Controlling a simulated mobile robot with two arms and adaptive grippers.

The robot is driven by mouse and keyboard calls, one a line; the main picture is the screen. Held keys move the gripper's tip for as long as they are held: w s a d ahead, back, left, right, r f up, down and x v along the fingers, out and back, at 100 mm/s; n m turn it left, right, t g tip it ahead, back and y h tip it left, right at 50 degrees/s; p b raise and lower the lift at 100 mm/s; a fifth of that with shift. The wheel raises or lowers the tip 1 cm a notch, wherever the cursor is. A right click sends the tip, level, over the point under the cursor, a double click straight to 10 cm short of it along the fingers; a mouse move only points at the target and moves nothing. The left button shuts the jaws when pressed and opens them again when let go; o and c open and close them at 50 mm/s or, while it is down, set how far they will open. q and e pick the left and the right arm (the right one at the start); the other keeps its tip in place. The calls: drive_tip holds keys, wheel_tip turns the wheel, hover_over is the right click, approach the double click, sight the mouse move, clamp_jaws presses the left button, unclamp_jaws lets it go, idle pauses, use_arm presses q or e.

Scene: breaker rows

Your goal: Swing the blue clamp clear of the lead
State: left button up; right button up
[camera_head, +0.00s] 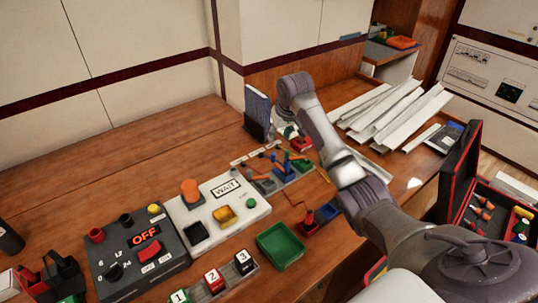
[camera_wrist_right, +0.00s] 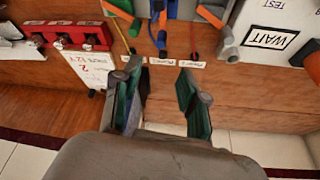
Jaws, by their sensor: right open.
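The blue clamp (camera_head: 287,161) stands in the row of clamps on the board near the middle of the head view. In the right wrist view a blue part (camera_wrist_right: 168,14), apparently the same clamp, shows at the top with a thin blue lead (camera_wrist_right: 161,38) below it. My right gripper (camera_wrist_right: 160,70) is open and empty, its green-padded fingers apart and short of the blue part. In the head view its fingers are largely hidden behind my right arm, at the far side of the clamp row. My left gripper is not in view.
A white WAIT panel (camera_head: 225,190) and a dark OFF box (camera_head: 138,250) stand left of the clamps. A green tray (camera_head: 280,246) lies in front. A blue upright folder (camera_head: 257,112) stands close behind the clamps. White strips (camera_head: 390,112) lie to the right.

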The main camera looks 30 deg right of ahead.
approach(273, 153)
drive_tip(key=f, duration=0.2)
drive_tip(key=x, duration=0.3)
drive_tip(key=shift+w+f, duration=0.25)
drive_tip(key=shift+w, duration=0.05)
drive_tip(key=b+x, duration=0.1)
drive_tip(key=x, duration=0.2)
drive_tip(key=shift+w+d+f, duration=0.1)
drive_tip(key=shift+f, duration=0.05)
drive_tip(key=shift+w+f, duration=0.2)
drive_tip(key=shift+f, duration=0.35)
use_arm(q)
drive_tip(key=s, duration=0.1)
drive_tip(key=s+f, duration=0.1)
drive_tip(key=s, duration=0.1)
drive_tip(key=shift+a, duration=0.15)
use_arm(e)
clamp_jaws()
